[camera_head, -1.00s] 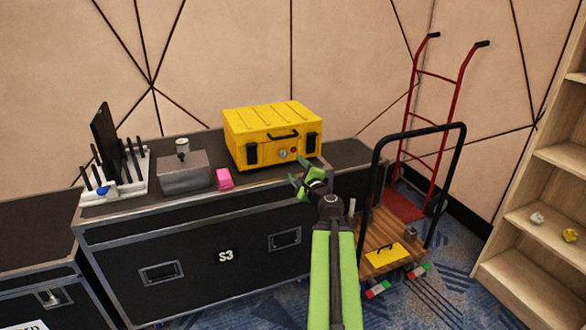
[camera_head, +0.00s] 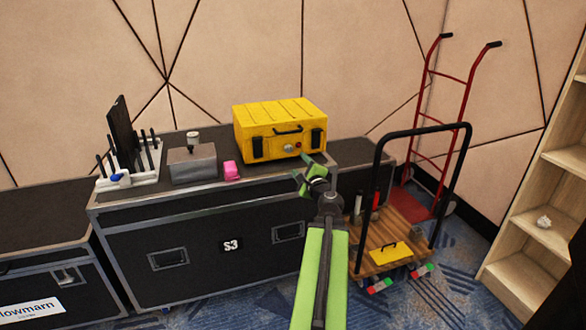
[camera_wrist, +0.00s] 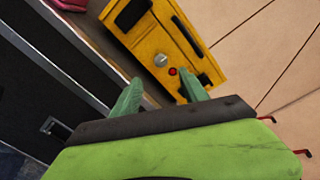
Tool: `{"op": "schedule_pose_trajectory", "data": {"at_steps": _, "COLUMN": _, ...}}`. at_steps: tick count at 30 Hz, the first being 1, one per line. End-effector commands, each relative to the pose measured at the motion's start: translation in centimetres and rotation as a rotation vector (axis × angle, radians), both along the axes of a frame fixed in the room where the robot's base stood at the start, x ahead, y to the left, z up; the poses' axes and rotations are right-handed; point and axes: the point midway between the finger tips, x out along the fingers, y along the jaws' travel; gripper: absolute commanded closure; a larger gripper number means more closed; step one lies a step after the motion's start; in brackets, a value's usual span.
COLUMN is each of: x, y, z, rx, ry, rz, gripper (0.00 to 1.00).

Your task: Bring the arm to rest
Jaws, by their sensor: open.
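My gripper (camera_head: 309,176) is at the end of my green arm, raised in front of the right end of the black flight case marked S3 (camera_head: 205,250). Its green fingers are apart, with nothing between them. In the wrist view, my gripper (camera_wrist: 161,95) shows both fingertips, with the yellow case (camera_wrist: 158,40) beyond them. In the head view the yellow case (camera_head: 279,133) stands on the flight case top, behind and above my gripper. I cannot tell the exact gap between the fingers and the cases.
A platform cart (camera_head: 405,215) and a red hand truck (camera_head: 437,120) are to the right, beside a wooden shelf (camera_head: 545,190). Blue carpet lies in front.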

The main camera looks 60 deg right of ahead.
Motion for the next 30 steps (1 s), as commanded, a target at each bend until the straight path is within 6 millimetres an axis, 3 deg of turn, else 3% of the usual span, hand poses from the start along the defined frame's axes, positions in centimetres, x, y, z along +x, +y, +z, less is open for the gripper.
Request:
{"op": "schedule_pose_trajectory", "data": {"at_steps": 12, "x": -0.5, "y": -0.5, "z": 0.0, "rx": 0.000, "ry": 0.000, "rz": -0.008, "gripper": 0.48}}
{"op": "schedule_pose_trajectory", "data": {"at_steps": 14, "x": 0.9, "y": 0.4, "z": 0.0, "rx": 0.000, "ry": 0.000, "rz": 0.015, "gripper": 0.48}}
{"op": "schedule_pose_trajectory", "data": {"at_steps": 16, "x": 4.0, "y": 2.6, "z": 0.0, "rx": 0.000, "ry": 0.000, "rz": 0.064, "gripper": 0.48}}
{"op": "schedule_pose_trajectory", "data": {"at_steps": 20, "x": 12.2, "y": 9.7, "z": 0.0, "rx": 0.000, "ry": -0.001, "rz": 0.209, "gripper": 0.48}}
{"op": "schedule_pose_trajectory", "data": {"at_steps": 24, "x": 20.3, "y": 19.3, "z": -0.6, "rx": -0.028, "ry": 0.042, "rz": 0.381, "gripper": 0.48}}
{"op": "schedule_pose_trajectory", "data": {"at_steps": 26, "x": 23.1, "y": 23.8, "z": -1.1, "rx": -0.053, "ry": 0.076, "rz": 0.463, "gripper": 0.48}}
{"op": "schedule_pose_trajectory", "data": {"at_steps": 30, "x": 27.9, "y": 35.1, "z": -2.9, "rx": -0.148, "ry": 0.182, "rz": 0.677, "gripper": 0.48}}
